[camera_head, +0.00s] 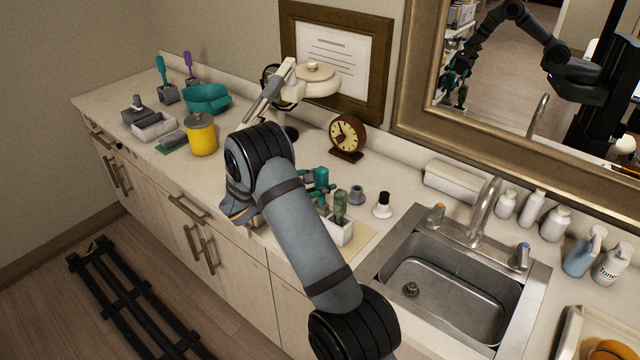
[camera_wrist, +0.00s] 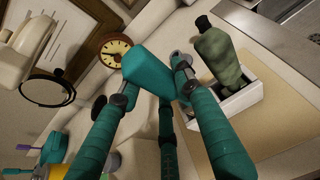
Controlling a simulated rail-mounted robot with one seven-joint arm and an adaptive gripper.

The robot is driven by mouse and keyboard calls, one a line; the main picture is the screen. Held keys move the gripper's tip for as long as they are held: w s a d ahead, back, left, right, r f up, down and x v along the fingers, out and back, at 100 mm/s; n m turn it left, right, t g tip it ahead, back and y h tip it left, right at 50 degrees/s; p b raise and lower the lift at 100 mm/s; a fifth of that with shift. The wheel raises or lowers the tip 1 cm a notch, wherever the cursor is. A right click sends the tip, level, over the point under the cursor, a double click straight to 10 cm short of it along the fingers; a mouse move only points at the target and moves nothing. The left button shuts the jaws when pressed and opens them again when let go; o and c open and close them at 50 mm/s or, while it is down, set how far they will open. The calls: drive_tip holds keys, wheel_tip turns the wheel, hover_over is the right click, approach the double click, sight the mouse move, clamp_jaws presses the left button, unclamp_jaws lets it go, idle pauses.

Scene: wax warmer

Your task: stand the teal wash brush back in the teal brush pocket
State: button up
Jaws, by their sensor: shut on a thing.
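My gripper (camera_wrist: 155,92) has teal-wrapped fingers and is shut on the teal wash brush (camera_wrist: 150,68), a broad teal block between the fingertips in the wrist view. The brush is tilted there, and its lower part is hidden by the fingers. In the head view, teal parts (camera_head: 321,176) show just past my arm; brush and fingers are hard to tell apart. A white holder (camera_wrist: 240,98) stands beside the fingers, with a mottled green brush or bottle (camera_wrist: 215,45) upright in it. The holder also shows in the head view (camera_head: 342,235). I cannot clearly make out the teal brush pocket.
A clock (camera_head: 347,136) stands behind, with a grey cup (camera_head: 357,195) and a white-and-black bottle (camera_head: 382,206) near the holder. The sink (camera_head: 450,285) lies right. A yellow jar (camera_head: 201,134) and teal bowl (camera_head: 207,98) are left. A pale mat (camera_head: 372,243) is under the holder.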

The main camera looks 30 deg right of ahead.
drive_tip(key=shift+f+b, duration=1.95)
drive_tip(key=shift+f, duration=0.15)
idle(0.4)
drive_tip(key=o, duration=1.3)
drive_tip(key=shift+o, duration=0.2)
drive_tip(key=shift+s+a+r, duration=0.1)
drive_tip(key=shift+a+r, duration=0.05)
drive_tip(key=shift+a, duration=0.05)
drive_tip(key=p+v, duration=0.3)
drive_tip(key=v, duration=0.4)
drive_tip(key=shift+a, duration=0.25)
idle(0.8)
drive_tip(key=shift+s+r, duration=0.1)
drive_tip(key=shift+r, duration=0.05)
drive_tip(key=v, duration=1.2)
